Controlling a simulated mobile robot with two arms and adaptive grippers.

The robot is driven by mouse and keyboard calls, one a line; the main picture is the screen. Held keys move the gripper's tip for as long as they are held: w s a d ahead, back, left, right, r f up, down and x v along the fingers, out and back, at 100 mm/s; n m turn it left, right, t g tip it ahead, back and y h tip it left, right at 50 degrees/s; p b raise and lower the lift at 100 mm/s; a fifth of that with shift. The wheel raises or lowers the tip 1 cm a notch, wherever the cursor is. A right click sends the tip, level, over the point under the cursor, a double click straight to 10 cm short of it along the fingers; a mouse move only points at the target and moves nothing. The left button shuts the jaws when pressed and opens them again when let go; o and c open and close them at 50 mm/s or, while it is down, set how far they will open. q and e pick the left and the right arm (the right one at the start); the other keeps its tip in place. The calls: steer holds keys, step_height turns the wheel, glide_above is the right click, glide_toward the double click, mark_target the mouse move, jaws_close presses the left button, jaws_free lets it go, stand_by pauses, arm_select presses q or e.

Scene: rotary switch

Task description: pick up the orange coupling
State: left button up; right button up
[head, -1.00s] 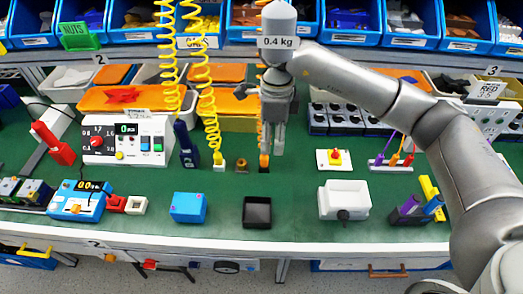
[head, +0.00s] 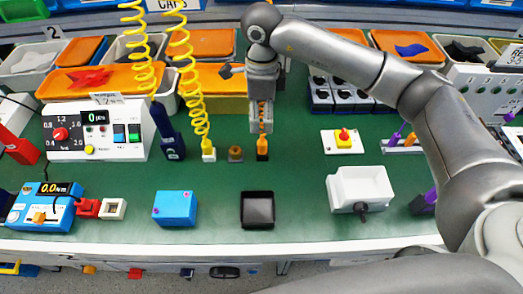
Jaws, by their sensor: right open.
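The orange coupling (head: 262,142) stands upright on a small black base (head: 262,157) on the green bench, at the lower end of an orange coiled hose. My right gripper (head: 262,128) is open and points down just above it. Its fingers appear on either side of the orange coil, and the coupling's lower part shows below the fingertips. I cannot tell whether the fingers touch it. My left gripper is not in view.
Left of the coupling are a small brown fitting (head: 235,153) and a yellow coiled hose (head: 199,120) ending in a white piece. A black tray (head: 257,222) and blue box (head: 175,208) stand in front.

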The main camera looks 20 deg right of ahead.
mark_target(262, 138)
steer(key=shift+f+b, duration=0.4)
steer(key=shift+f, duration=0.5)
step_height(262, 138, down, 5)
steer(key=shift+r+b, duration=0.15)
steer(key=shift+b, duration=1.1)
step_height(262, 138, down, 5)
steer(key=shift+s+f+b, duration=0.1)
steer(key=shift+f+b, duration=0.05)
steer(key=shift+b, duration=0.95)
steer(key=shift+c, duration=0.9)
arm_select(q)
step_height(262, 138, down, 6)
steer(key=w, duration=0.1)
arm_select(e)
jaws_close()
